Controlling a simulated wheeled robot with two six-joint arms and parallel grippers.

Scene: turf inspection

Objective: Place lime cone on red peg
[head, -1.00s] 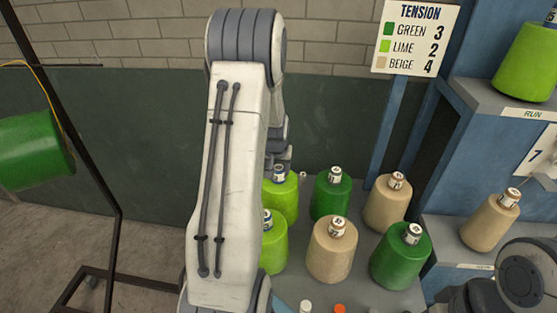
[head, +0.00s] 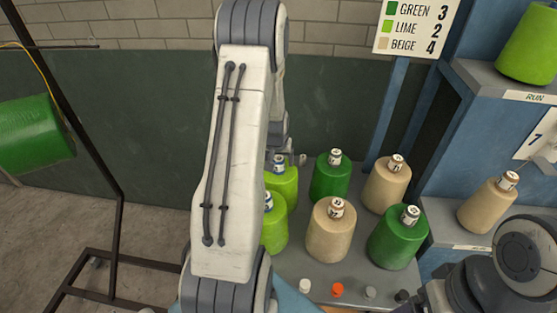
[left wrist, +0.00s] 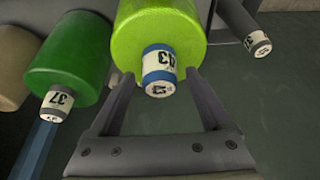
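Two lime cones stand at the left of the cone group in the head view: a rear one (head: 284,184) and a front one (head: 273,228), both partly covered by my left arm. My left gripper (head: 284,158) is at the rear lime cone's tip, mostly hidden behind the arm. In the left wrist view my left gripper (left wrist: 158,88) is open, its fingers on either side of a lime cone's blue-banded tip (left wrist: 158,70); contact cannot be told. Another lime cone (head: 532,48) is on the upper right shelf. I cannot make out a red peg. My right gripper is out of view.
Green cones (head: 397,237) and beige cones (head: 330,232) stand close beside the lime ones on the grey table (head: 318,270). White, orange, grey and black knobs line its front. A dark frame (head: 118,220) with a green drum (head: 35,135) stands left.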

